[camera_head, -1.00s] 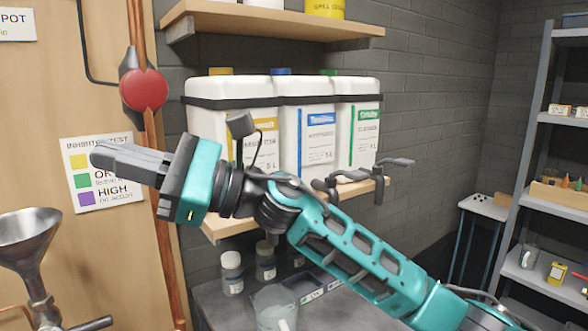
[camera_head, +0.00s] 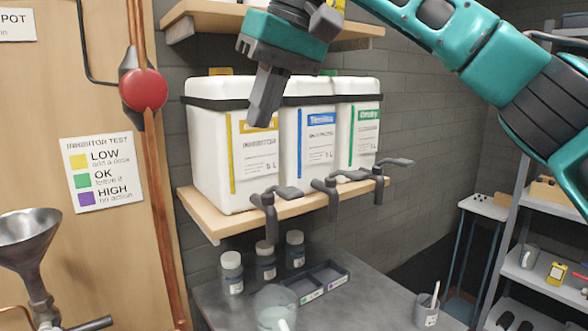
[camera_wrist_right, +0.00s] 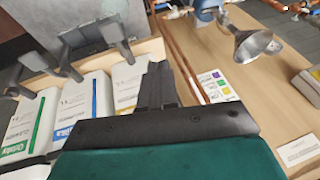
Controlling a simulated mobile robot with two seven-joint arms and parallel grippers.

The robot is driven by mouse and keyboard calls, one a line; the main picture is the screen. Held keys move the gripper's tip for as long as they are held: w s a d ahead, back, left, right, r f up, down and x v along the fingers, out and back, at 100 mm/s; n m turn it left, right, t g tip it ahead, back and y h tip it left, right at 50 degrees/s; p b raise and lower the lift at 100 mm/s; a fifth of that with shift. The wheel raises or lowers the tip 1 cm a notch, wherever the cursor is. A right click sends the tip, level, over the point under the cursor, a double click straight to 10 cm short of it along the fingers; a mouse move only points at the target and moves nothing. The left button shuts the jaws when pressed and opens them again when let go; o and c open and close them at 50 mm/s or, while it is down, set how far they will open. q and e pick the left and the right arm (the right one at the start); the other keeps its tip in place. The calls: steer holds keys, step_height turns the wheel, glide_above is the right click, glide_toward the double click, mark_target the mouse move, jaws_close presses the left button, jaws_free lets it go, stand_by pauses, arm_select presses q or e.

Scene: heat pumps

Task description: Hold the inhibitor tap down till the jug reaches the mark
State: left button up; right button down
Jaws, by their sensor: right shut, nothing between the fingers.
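The inhibitor container (camera_head: 218,150) is white with a yellow-striped label and stands leftmost of three on a wooden shelf. Its grey tap (camera_head: 268,215) hangs at the shelf's front edge, with its lever pointing right. A clear jug (camera_head: 275,308) stands on the worktop below that tap; its mark and fill level cannot be made out. My right gripper (camera_head: 263,118) is shut and empty, fingers pointing down in front of the container's upper part, above and apart from the tap. Its closed fingers also show in the right wrist view (camera_wrist_right: 157,72). My left gripper is not in view.
Blue-labelled (camera_head: 309,140) and green-labelled (camera_head: 358,135) containers with taps stand to the right. Small bottles (camera_head: 232,272) and a dark tray (camera_head: 318,284) are on the worktop (camera_head: 365,300). A metal funnel (camera_head: 28,240) is at the left. An upper shelf (camera_head: 215,20) overhangs.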

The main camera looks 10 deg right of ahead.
steer(key=s+d+r+h, duration=0.1)
steer(key=d+r+h, duration=0.1)
steer(key=d+r, duration=0.2)
steer(key=shift+d+t, duration=0.3)
steer(key=shift+d, duration=0.5)
glide_toward(290, 189)
steer(key=b+x, duration=0.1)
steer(key=x, duration=0.4)
steer(key=shift+w+a+f, duration=0.15)
steer(key=shift+f, duration=0.55)
